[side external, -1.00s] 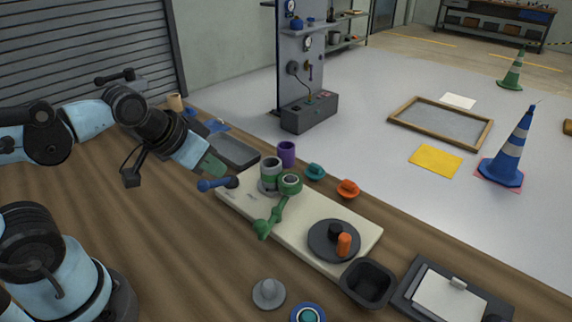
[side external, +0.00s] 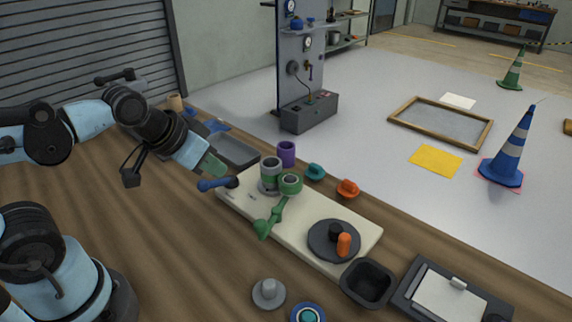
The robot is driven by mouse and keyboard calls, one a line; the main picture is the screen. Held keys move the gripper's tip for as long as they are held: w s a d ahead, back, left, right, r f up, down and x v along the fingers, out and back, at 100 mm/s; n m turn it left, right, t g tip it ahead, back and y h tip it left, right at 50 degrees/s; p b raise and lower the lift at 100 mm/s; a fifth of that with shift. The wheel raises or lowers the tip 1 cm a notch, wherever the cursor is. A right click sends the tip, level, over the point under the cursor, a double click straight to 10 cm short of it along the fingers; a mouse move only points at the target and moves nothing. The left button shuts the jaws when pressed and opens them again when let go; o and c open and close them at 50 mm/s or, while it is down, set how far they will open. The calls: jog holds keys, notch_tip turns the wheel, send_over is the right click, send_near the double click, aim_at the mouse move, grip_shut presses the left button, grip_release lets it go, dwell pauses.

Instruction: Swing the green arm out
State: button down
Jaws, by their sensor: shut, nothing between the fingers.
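The green arm (side external: 274,217) lies over the cream board (side external: 310,222). It runs from a green ring-shaped pivot (side external: 290,184) down and left to a rounded green end (side external: 262,228) at the board's front edge. My gripper (side external: 214,167) is at the end of the light blue arm, above and left of the board's far left end. Its greenish tip is small in the picture; the fingers look shut and empty. It is apart from the green arm. A blue bar with a dark end (side external: 211,184) shows just below my gripper, at the board's left end.
A grey-green roller (side external: 270,174) stands beside the green pivot. A dark disc (side external: 320,247) with black and orange pegs sits at the board's right. A purple cup (side external: 286,153), teal and orange knobs, a black bin (side external: 367,282) and a clipboard surround the board.

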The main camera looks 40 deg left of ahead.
aim_at(260, 222)
jog(key=c, duration=1.8)
grip_release()
jog(key=shift+o, duration=1)
jog(key=shift+d, duration=0.1)
jog(key=o, duration=0.7)
jog(key=d, duration=0.1)
jog(key=d+m+g, duration=0.1)
jog(key=d+r+m+g, duration=0.1)
jog(key=d, duration=0.1)
jog(key=shift+w, duration=0.35)
jog(key=shift+o, duration=0.4)
jog(key=d+r+m+g+y, duration=0.1)
jog(key=d+m+g, duration=0.2)
jog(key=d, duration=0.4)
jog(key=shift+s+m, duration=0.15)
jog(key=shift+m, duration=0.45)
jog(key=shift+m+g+y, duration=0.3)
jog(key=shift+g+y, duration=0.1)
jog(key=shift+g, duration=0.1)
jog(key=shift+w+a+f, duration=0.15)
jog(key=shift+w+f, duration=0.05)
jog(key=shift+f, duration=1.7)
jog(key=shift+w+a+f, duration=0.1)
jog(key=shift+w+f, duration=0.05)
jog(key=shift+f, duration=1.8)
jog(key=shift+w+a+f, duration=0.15)
jog(key=shift+w+f, duration=0.05)
jog(key=shift+f, duration=1.7)
grip_shut()
